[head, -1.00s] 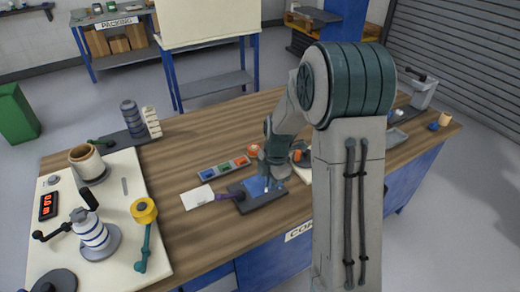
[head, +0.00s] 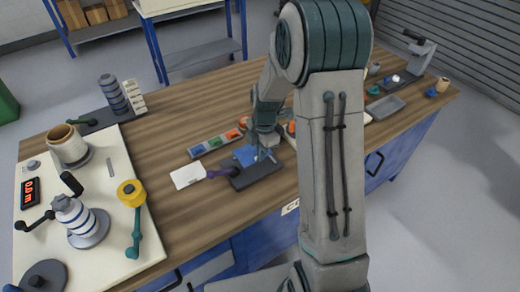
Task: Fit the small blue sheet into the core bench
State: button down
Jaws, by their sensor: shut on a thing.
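The small blue sheet (head: 245,155) shows at the tip of my gripper (head: 265,152), which is shut on it. It is over the back edge of a dark flat plate (head: 262,172) on the wooden bench; whether it touches the plate I cannot tell. The plate may be part of the core bench. My wrist hides part of the sheet and the fingertips.
A white card (head: 187,176) and a purple-handled tool (head: 222,173) lie left of the plate. A strip of coloured blocks (head: 215,142) lies behind. A cream board (head: 120,240) with a crank roller (head: 80,220) fills the bench's left end. Bare wood lies between.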

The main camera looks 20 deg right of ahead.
aim_at(260, 169)
jog(key=shift+f+b, duration=0.9)
jog(key=shift+f, duration=0.95)
jog(key=shift+f+b, duration=0.65)
jog(key=shift+f+b, duration=0.15)
jog(key=shift+b, duration=0.3)
jog(key=c, duration=1.1)
grip_release()
jog(key=shift+r+p, duration=2.25)
jog(key=shift+r, duration=1.25)
jog(key=shift+r, duration=0.1)
